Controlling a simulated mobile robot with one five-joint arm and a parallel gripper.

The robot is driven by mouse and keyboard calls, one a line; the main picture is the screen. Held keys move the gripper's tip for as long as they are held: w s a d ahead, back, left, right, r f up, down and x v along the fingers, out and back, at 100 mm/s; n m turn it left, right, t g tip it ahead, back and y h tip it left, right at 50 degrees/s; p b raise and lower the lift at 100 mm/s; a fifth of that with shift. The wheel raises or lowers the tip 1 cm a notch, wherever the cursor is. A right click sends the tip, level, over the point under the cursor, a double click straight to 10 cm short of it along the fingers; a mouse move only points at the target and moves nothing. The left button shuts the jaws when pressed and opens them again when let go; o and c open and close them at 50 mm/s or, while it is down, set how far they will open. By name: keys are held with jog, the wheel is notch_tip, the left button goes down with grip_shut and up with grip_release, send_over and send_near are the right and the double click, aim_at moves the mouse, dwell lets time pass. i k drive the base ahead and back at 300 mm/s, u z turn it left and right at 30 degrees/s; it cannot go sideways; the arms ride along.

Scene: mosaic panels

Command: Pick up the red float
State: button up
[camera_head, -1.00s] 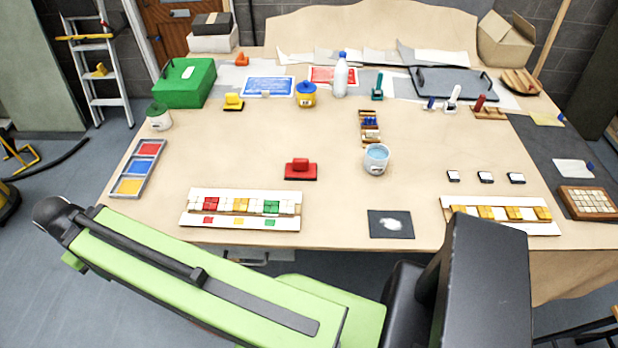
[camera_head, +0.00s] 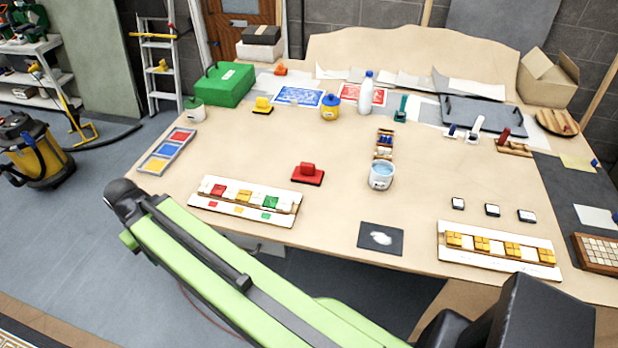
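The red float (camera_head: 308,173), a flat red plate with a raised red handle block, lies on the wooden-topped table (camera_head: 330,225), left of the middle. It stands apart from its neighbours, with bare tabletop around it. My green and black arm stretches across the lower part of the view, in front of the table's near edge. My gripper is not visible, so its opening and what it may hold are not shown.
A tile panel (camera_head: 287,221) lies in front of the float. A bucket of water (camera_head: 381,176) stands to its right. A yellow float (camera_head: 262,105) and green case (camera_head: 228,85) are farther back. A vacuum (camera_head: 33,150) stands on the floor at left.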

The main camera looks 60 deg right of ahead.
aim_at(306, 173)
jog(key=z, duration=0.1)
jog(key=i, duration=0.95)
jog(key=u, duration=0.1)
